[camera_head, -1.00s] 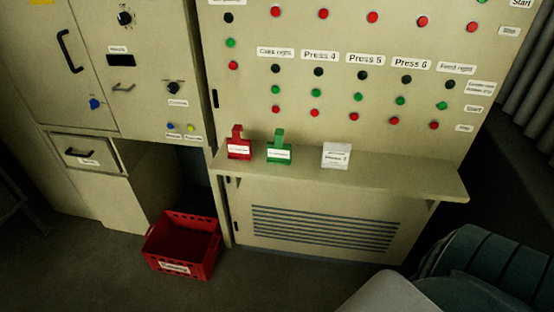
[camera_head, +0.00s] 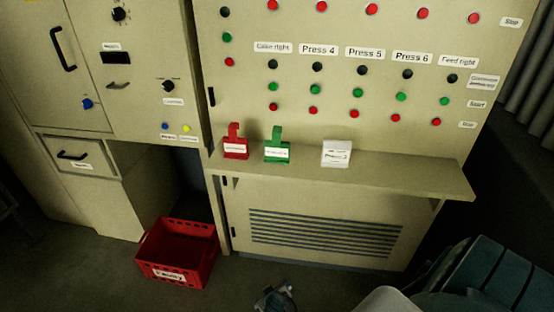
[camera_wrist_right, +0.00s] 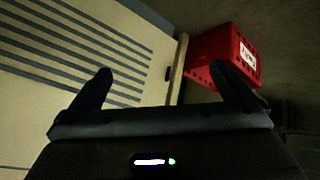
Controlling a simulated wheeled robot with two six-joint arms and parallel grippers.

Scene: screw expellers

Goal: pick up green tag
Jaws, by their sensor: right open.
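The green tag (camera_head: 277,148) stands upright on the shelf of the beige control panel, with a white label on its front. It is right of a red tag (camera_head: 235,144) and left of a white card (camera_head: 336,153). In the right wrist view my right gripper (camera_wrist_right: 160,75) is open and empty, its two dark fingers apart. A dark gripper part, apparently my right one, shows at the bottom edge of the head view, below and apart from the shelf. The green tag is not in the wrist view. My left gripper is not in view.
A red crate (camera_head: 174,270) stands on the floor left of the panel and shows in the wrist view (camera_wrist_right: 244,52). The shelf (camera_head: 410,174) juts out above a slatted vent (camera_head: 325,233). Buttons line the panel above. The shelf is clear right of the card.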

